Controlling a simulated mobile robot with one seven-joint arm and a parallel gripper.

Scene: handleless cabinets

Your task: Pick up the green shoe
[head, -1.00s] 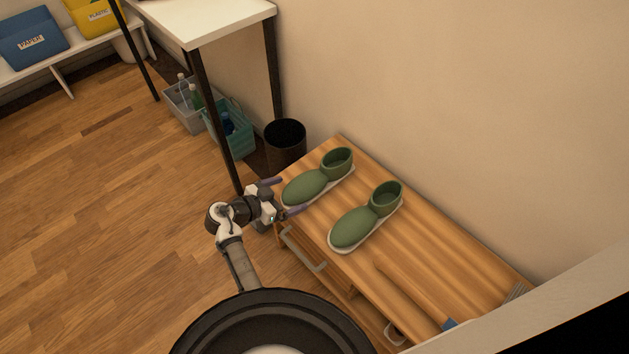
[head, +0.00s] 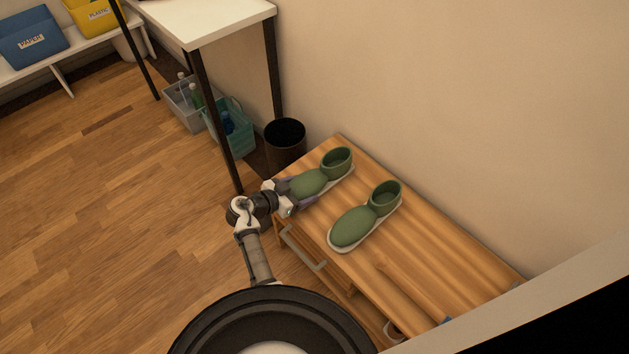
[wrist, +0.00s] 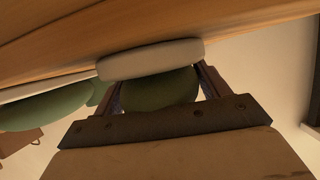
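Two green shoes with pale soles stand on the wooden cabinet top (head: 400,262). My gripper (head: 301,192) is at the toe of the far green shoe (head: 312,184), at the cabinet's left edge. In the wrist view, that shoe's toe (wrist: 158,90) and pale sole (wrist: 150,59) show between my two spread fingers (wrist: 160,88). A gap shows beside the toe, so the fingers do not appear closed on it. The near green shoe (head: 353,227) stands apart to the right; it also shows at the left of the wrist view (wrist: 45,110).
A black bin (head: 285,141) stands behind the cabinet's far end. A white table (head: 205,22) rises beyond, with a teal crate (head: 232,131) under it. The wall borders the cabinet's right side. A drawer handle (head: 303,248) sticks out in front.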

